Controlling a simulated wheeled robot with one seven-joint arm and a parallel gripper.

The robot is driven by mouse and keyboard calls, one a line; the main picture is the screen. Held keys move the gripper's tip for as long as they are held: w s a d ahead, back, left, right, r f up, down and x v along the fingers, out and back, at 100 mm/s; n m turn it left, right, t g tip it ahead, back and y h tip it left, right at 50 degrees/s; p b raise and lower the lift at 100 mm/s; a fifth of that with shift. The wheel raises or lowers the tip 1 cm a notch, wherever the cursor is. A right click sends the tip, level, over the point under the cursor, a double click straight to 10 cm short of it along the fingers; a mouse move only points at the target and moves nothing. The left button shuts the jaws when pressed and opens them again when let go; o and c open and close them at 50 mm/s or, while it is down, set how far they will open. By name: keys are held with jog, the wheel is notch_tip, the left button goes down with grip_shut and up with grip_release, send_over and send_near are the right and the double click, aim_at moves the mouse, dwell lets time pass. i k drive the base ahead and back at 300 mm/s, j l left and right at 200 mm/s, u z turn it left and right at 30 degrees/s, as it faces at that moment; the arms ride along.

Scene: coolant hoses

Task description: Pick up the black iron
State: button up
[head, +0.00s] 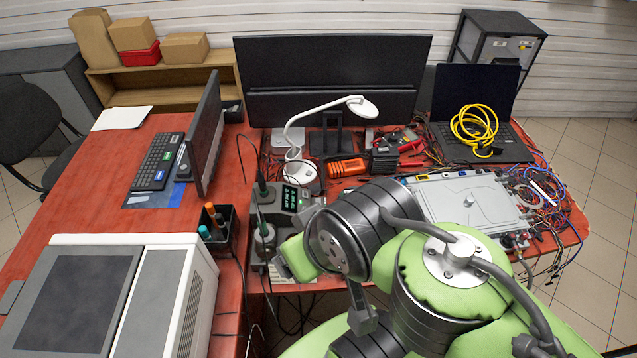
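A soldering station (290,200) with green lit digits stands at the near left of the red workbench. Two slim dark irons stand upright at its left side. The farther iron (262,186) is at the station's back corner, and the nearer iron (264,232) is in front of it. Both look dark grey-green, and I cannot tell which is the black one. My gripper (282,264) shows only in part, at the left end of my green arm, close to the nearer iron. Its fingers are not clear, and I see no iron held in it. My arm hides the bench's front middle.
A black pen cup (217,228) stands left of the irons. A white desk lamp (300,165) rises behind the station. A silver unit (470,200) with hoses and wires lies at right, near a laptop (475,115) with a yellow cable coil (473,128). A large white machine (110,295) fills the near left.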

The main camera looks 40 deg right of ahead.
aim_at(264, 192)
jog(key=k+z, duration=0.15)
jog(key=z, duration=1.45)
jog(key=u, duration=1.8)
jog(key=i+l+u, duration=0.1)
jog(key=u, duration=0.4)
jog(key=l+u, duration=0.2)
jog(key=u, duration=0.3)
jog(key=l+u, duration=0.15)
jog(key=u, duration=0.35)
jog(key=l+u, duration=0.1)
jog(key=u, duration=0.4)
jog(key=l+u, duration=0.15)
jog(key=u, duration=0.35)
